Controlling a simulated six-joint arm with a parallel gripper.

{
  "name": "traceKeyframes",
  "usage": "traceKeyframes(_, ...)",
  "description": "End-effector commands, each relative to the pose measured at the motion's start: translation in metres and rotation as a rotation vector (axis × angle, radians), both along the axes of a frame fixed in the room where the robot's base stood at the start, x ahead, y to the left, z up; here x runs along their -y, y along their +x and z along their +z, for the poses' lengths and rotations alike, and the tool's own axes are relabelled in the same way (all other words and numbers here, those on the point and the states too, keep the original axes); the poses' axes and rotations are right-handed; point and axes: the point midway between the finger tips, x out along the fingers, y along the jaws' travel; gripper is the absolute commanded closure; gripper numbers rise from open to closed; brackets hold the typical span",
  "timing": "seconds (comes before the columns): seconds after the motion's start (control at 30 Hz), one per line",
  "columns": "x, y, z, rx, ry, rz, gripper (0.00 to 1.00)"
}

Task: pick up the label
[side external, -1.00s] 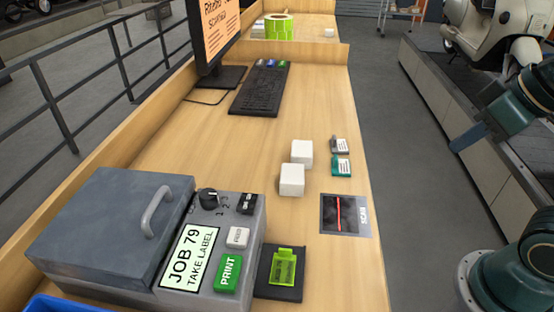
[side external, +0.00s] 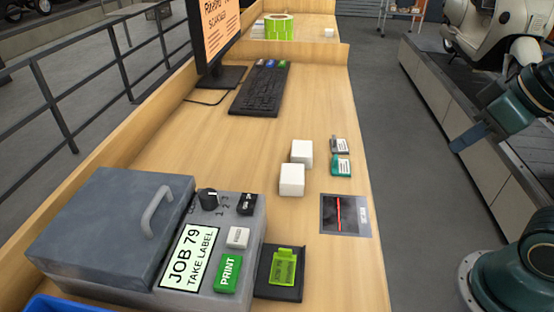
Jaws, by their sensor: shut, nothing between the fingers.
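A green label (side external: 284,270) lies on a small black tray (side external: 282,294) at the right side of the grey label printer (side external: 212,299). The printer's screen (side external: 190,257) reads "JOB 79 TAKE LABEL". My gripper (side external: 457,146) is at the right, beyond the bench's right edge and well away from the label. It is shut and empty.
Two white blocks (side external: 292,179), a teal tagged item (side external: 341,166), a grey tagged item (side external: 338,145) and a scan pad (side external: 345,215) are on the bench. A keyboard (side external: 259,90) and monitor (side external: 215,36) stand further back.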

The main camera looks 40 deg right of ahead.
Motion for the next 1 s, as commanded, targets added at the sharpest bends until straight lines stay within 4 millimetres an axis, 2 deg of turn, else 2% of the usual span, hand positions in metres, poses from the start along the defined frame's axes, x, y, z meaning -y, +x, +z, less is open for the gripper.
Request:
traceKeyframes(0.23,0.000,0.000,0.000,0.000,0.000,0.000,1.00)
traceKeyframes(0.27,0.000,0.000,0.000,0.000,0.000,0.000,0.96)
traceKeyframes(0.4,0.000,0.000,0.000,0.000,0.000,0.000,0.70)
traceKeyframes(0.77,-0.001,0.001,0.001,-0.003,0.000,0.007,0.70)
traceKeyframes(1.0,-0.014,0.017,0.010,-0.045,-0.002,0.071,0.70)
